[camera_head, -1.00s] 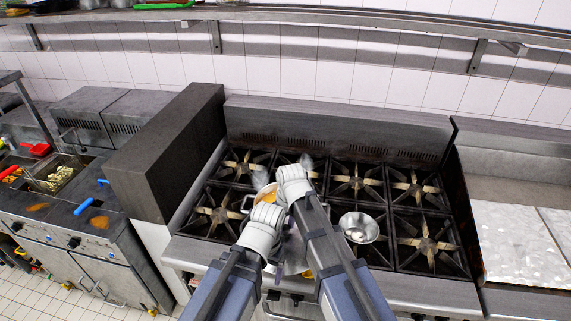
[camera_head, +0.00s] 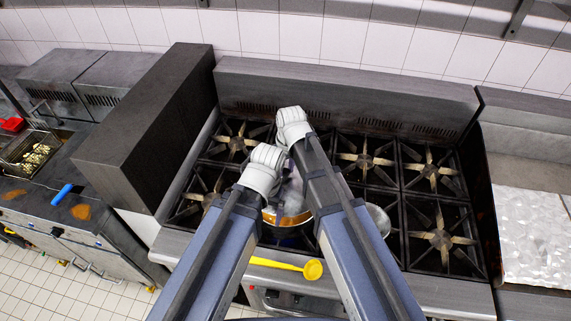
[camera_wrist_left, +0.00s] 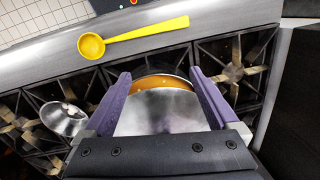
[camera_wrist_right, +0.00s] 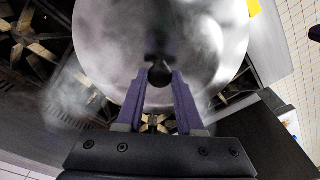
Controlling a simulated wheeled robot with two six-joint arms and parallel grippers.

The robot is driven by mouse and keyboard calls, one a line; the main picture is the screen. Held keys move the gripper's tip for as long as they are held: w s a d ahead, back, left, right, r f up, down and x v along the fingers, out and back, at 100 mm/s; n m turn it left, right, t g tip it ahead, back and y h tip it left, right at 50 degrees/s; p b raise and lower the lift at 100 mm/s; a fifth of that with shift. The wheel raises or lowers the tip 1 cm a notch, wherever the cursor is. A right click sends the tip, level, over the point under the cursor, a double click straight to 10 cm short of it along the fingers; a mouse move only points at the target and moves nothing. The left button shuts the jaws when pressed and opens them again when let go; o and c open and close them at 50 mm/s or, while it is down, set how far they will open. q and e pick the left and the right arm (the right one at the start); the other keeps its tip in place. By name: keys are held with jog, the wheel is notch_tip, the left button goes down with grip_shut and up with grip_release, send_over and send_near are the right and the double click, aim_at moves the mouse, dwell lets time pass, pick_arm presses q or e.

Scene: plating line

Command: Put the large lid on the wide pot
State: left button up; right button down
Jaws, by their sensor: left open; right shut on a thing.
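The wide pot (camera_head: 272,217) stands at the stove's front with orange contents, mostly hidden by my arms. The large grey lid (camera_wrist_right: 185,45) is held by its dark knob in my right gripper (camera_wrist_right: 160,80), which is shut on it. In the left wrist view the lid (camera_wrist_left: 160,112) covers much of the pot (camera_wrist_left: 165,80), leaving a strip of orange contents showing; I cannot tell whether lid and rim touch. My left gripper (camera_wrist_left: 160,80) is open, its fingers on either side of the lid and pot in that view. Both fingertips are hidden in the head view.
A yellow ladle (camera_head: 288,265) lies along the stove's front edge. Burners (camera_head: 437,236) farther right are free. A dark block (camera_head: 150,125) borders the stove's left.

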aim_at(286, 179)
jog(key=shift+s, duration=0.15)
jog(key=shift+f+b, duration=0.75)
jog(key=shift+f, duration=0.05)
notch_tip(286, 179, down, 4)
jog(key=b, duration=0.4)
jog(key=shift+f, duration=0.1)
jog(key=shift+f+b, duration=0.35)
jog(key=shift+b, duration=0.15)
dwell(0.4)
grip_release()
dwell(0.6)
jog(key=shift+r+p, duration=4)
jog(key=shift+r, duration=0.05)
